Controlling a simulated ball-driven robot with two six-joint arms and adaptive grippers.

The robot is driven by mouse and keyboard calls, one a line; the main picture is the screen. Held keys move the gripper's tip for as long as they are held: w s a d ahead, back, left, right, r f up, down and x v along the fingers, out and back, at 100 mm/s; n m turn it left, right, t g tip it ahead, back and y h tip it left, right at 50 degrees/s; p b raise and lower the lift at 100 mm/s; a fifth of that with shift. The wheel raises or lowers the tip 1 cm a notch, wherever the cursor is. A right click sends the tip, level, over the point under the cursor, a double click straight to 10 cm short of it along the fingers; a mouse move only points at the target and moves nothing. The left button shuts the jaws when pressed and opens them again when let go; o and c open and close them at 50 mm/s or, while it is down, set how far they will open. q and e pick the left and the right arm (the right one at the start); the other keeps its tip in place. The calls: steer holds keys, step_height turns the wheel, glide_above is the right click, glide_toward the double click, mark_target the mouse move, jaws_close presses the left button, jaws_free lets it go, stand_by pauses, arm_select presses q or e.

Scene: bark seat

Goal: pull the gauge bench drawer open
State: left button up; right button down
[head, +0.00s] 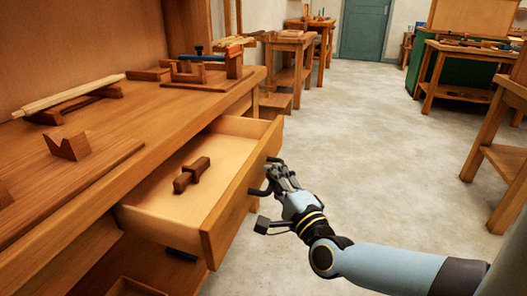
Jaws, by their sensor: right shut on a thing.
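The gauge bench (150,145) fills the left side of the head view. Its drawer (228,205) stands pulled out from under the top, with its pale inside showing. A dark wooden gauge (192,174) lies on the drawer floor. My right gripper (272,178) is at the outer face of the drawer front, shut on the drawer's dark handle (260,191). The fingers partly hide the handle. My left gripper is not in view.
Wooden pieces and a long pale strip (70,97) lie on the bench top. Another workbench (470,60) stands at the back right, and a wooden stand (500,150) is at the right edge. The grey floor (380,150) between is clear.

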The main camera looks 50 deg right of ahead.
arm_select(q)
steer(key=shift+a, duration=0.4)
arm_select(e)
steer(key=shift+s+f, duration=0.25)
steer(key=shift+f, duration=0.15)
steer(key=c, duration=1.5)
jaws_free()
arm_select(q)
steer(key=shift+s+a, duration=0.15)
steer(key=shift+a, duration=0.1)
arm_select(e)
steer(key=shift+o, duration=0.8)
steer(key=shift+w+r, duration=0.15)
steer(key=shift+r, duration=0.05)
steer(key=shift+s+a, duration=0.1)
steer(key=shift+s, duration=0.1)
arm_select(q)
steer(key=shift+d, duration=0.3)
arm_select(e)
steer(key=v, duration=1.1)
steer(key=shift+s, duration=0.3)
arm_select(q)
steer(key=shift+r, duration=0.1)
arm_select(e)
steer(key=shift+w+a, duration=0.1)
steer(key=shift+a, duration=0.05)
